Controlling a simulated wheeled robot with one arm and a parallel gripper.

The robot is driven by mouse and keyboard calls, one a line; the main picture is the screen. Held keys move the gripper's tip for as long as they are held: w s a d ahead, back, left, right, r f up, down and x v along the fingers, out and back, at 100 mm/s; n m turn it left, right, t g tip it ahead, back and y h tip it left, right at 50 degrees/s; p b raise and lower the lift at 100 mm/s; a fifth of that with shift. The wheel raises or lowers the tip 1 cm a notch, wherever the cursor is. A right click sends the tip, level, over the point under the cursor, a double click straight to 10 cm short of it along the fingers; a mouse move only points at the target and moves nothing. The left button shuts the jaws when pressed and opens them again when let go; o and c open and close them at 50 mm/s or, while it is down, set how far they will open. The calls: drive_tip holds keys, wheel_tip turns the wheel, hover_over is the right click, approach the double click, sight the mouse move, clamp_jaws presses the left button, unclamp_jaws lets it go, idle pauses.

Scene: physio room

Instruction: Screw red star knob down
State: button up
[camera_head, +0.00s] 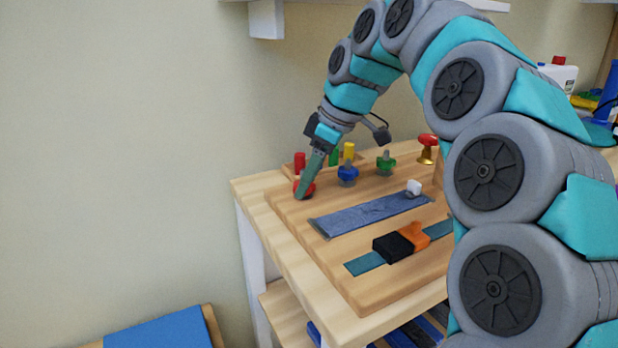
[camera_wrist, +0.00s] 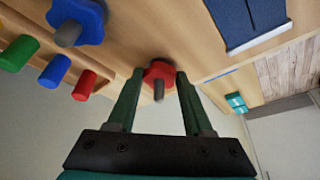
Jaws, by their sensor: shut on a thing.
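The red star knob (camera_wrist: 160,72) sits on its grey threaded post at the wooden board, between my gripper's two green fingers in the wrist view. My gripper (camera_wrist: 158,88) is shut on the knob, with a finger on each side. In the head view, my gripper (camera_head: 302,192) reaches down to the left end of the board (camera_head: 290,214), and the red knob (camera_head: 310,188) is partly hidden behind the fingers. How far down the post the knob sits is hard to tell.
A blue star knob (camera_head: 347,173) and a green one (camera_head: 386,164) stand to the right on posts. Coloured pegs (camera_head: 349,150) stand behind. A blue cloth strip (camera_head: 370,213) and a black-and-orange buckle (camera_head: 400,242) lie in front.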

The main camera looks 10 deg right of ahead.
drive_tip(key=shift+m, duration=0.3)
clamp_jaws()
drive_tip(key=shift+s+f+m+t, duration=0.1)
drive_tip(key=shift+m+t, duration=0.2)
drive_tip(key=shift+m, duration=0.3)
drive_tip(key=m+h, duration=0.1)
drive_tip(key=m, duration=0.2)
drive_tip(key=m+t+h+b, duration=0.1)
drive_tip(key=m, duration=0.2)
drive_tip(key=shift+s+a+t, duration=0.15)
drive_tip(key=shift+a+t, duration=0.05)
drive_tip(key=shift+t, duration=0.1)
drive_tip(key=m, duration=0.2)
drive_tip(key=m+h, duration=0.1)
drive_tip(key=m, duration=0.1)
drive_tip(key=shift+a+r+m+t+h, duration=0.2)
drive_tip(key=shift+m+t+h, duration=0.1)
drive_tip(key=shift+a+m+h+p, duration=0.25)
drive_tip(key=shift+m+h+p, duration=0.35)
drive_tip(key=shift+m, duration=1.2)
drive_tip(key=o, duration=1.3)
unclamp_jaws()
drive_tip(key=shift+c, duration=0.2)
